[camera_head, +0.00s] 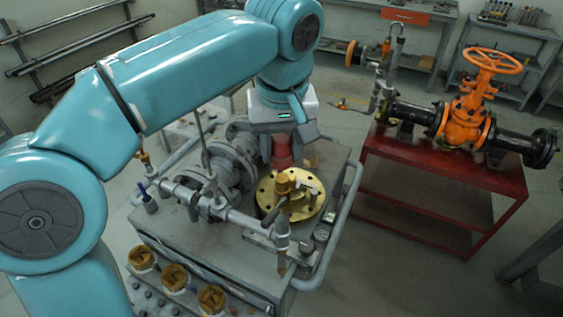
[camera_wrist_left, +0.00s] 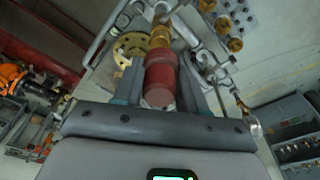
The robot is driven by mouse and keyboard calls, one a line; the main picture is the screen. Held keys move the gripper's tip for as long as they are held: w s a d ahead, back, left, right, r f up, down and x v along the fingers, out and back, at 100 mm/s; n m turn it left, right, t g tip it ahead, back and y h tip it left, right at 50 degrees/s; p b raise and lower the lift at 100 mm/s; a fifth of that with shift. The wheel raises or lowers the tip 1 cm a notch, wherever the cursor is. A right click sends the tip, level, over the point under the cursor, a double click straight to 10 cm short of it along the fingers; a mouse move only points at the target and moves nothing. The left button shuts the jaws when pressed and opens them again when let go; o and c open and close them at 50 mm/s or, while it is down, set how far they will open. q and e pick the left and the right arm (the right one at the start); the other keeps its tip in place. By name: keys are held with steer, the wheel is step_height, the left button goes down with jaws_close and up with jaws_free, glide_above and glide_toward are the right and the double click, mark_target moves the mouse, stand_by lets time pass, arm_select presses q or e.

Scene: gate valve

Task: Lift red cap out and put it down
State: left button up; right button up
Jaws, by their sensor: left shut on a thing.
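The red cap (camera_wrist_left: 160,80) is a dull red cylinder between the two fingers of my left gripper (camera_wrist_left: 167,92) in the left wrist view. In the head view the red cap (camera_head: 282,152) shows below my left gripper (camera_head: 284,140), which points down over the cart and is shut on it. My right gripper is not in view.
Grey pipes and a valve body (camera_head: 228,165) stand left of the cap on the grey cart (camera_head: 190,245), which has a tube rail. A red table (camera_head: 440,165) at the right carries an orange gate valve (camera_head: 468,110). Several brass knobs (camera_head: 173,277) line the cart's front.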

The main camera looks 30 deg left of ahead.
mark_target(284, 136)
arm_select(q)
steer(key=r, duration=0.4)
steer(key=shift+d+r, duration=0.15)
steer(key=shift+d, duration=0.1)
steer(key=shift+a+r, duration=0.2)
steer(key=shift+r, duration=0.45)
steer(key=shift+d+r, duration=0.15)
steer(key=shift+r, duration=1.8)
steer(key=shift+f, duration=0.1)
